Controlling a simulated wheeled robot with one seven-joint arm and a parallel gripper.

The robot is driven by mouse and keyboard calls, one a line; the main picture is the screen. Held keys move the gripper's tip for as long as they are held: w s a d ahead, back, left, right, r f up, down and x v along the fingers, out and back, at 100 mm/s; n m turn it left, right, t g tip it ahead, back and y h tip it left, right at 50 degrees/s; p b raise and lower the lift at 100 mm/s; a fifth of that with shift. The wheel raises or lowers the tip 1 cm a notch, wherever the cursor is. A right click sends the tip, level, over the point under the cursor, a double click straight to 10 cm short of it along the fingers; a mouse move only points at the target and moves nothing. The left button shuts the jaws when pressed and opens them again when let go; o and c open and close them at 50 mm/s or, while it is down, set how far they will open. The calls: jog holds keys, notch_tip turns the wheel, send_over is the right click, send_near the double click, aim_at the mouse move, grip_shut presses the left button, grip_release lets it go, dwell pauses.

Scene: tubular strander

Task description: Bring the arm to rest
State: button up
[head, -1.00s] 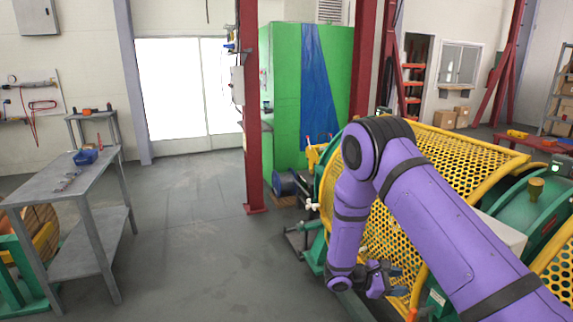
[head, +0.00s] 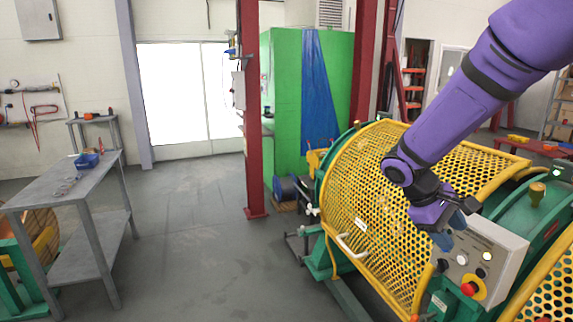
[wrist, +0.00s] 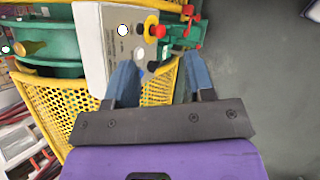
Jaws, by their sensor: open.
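My purple arm reaches in from the upper right in the head view. My gripper (head: 455,226) is beside the grey control box (head: 500,250) on the green and yellow machine. In the wrist view my gripper (wrist: 158,75) shows two blue fingers spread apart with nothing held between them. The control box (wrist: 104,60) lies ahead of and to the left of the fingers there. I cannot tell whether a finger touches it.
A yellow perforated guard (head: 350,190) with a pale handle (head: 350,247) stands closed-looking beside the box. A red emergency button (head: 469,289) sits on the box. A grey workbench (head: 50,188) stands at left. The floor between (head: 190,230) is clear.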

jog(key=s+a+r+m+t+y, duration=0.1)
jog(key=s+r+m+t+y, duration=0.2)
jog(key=s+r, duration=0.4)
jog(key=s+a+r+m+t+y, duration=0.2)
jog(key=s+r+t+y, duration=0.2)
jog(key=s, duration=0.9)
jog(key=shift+s+a+r+m+t, duration=0.15)
jog(key=shift+a+r+m+t, duration=0.2)
jog(key=shift+r, duration=1.05)
jog(key=shift+d, duration=0.1)
jog(key=shift+c, duration=0.6)
jog(key=shift+d, duration=0.1)
